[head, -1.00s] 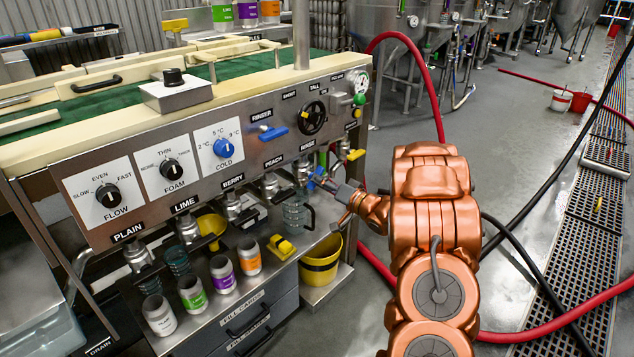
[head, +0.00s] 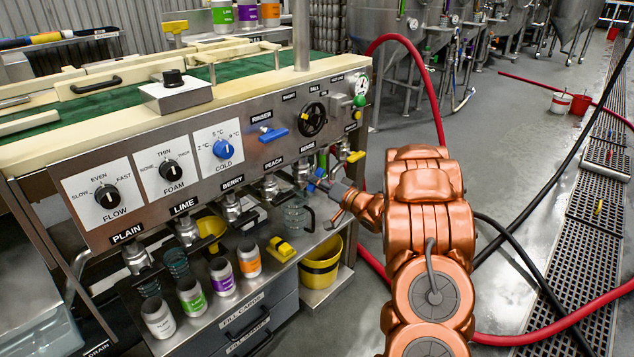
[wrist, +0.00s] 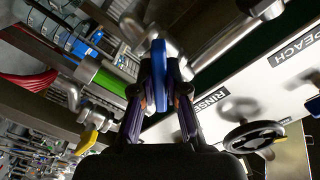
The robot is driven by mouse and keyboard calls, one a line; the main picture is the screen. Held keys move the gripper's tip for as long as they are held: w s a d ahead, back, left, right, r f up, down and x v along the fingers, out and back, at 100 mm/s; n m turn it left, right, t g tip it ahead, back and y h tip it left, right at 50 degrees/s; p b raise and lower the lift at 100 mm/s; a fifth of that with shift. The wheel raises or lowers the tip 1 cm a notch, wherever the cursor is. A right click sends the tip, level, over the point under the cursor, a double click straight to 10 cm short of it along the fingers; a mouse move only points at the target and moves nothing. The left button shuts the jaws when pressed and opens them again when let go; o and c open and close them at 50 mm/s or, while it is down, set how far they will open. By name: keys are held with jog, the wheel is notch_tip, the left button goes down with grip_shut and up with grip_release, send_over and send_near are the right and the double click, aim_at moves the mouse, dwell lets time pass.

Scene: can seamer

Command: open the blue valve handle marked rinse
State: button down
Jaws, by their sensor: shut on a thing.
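The blue valve handle (wrist: 158,74) stands between my gripper's fingers in the wrist view, beside the plate marked RINSE (wrist: 210,98). My gripper (wrist: 160,72) is shut on this handle, with a dark finger on each side. The handle joins a shiny metal pipe fitting (wrist: 151,32) behind it. In the head view my gripper (head: 322,184) reaches under the right end of the front panel, at the RINSE label (head: 307,145). Only a small bit of blue shows there, and the handle's exact angle is hard to tell.
Another blue handle (head: 272,134) sits higher on the panel, under RINSER. A black handwheel (head: 313,119) is right of it. A red hose (head: 428,75) passes behind my arm.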

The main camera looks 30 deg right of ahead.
dwell(0.4)
jog(key=n+p, duration=0.1)
jog(key=n, duration=0.3)
jog(key=shift+d+n+b, duration=0.1)
jog(key=shift+n+b, duration=0.2)
jog(key=shift+n, duration=2.1)
jog(key=c, duration=1.2)
grip_release()
jog(key=v, duration=1.2)
